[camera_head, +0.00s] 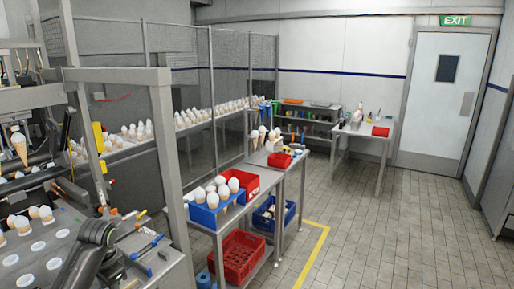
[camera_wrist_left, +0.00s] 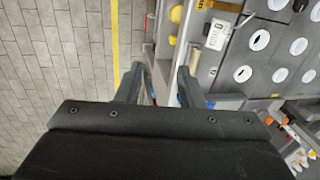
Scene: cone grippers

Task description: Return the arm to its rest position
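My left arm (camera_head: 95,240) shows as a dark link at the lower left of the head view, close to the metal worktop with round holes. I cannot make out its fingertips there. In the left wrist view my left gripper (camera_wrist_left: 159,70) has its two fingers apart with nothing between them. Beyond the fingers are the worktop's edge and the tiled floor. My right arm and gripper are not in view.
The holed worktop (camera_wrist_left: 247,92) lies right of the fingers, with several loose items along its edge. A blue crate (camera_head: 208,214) of cones and a red crate (camera_head: 244,184) stand on a side table. The tiled floor (camera_head: 375,230) at right is clear.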

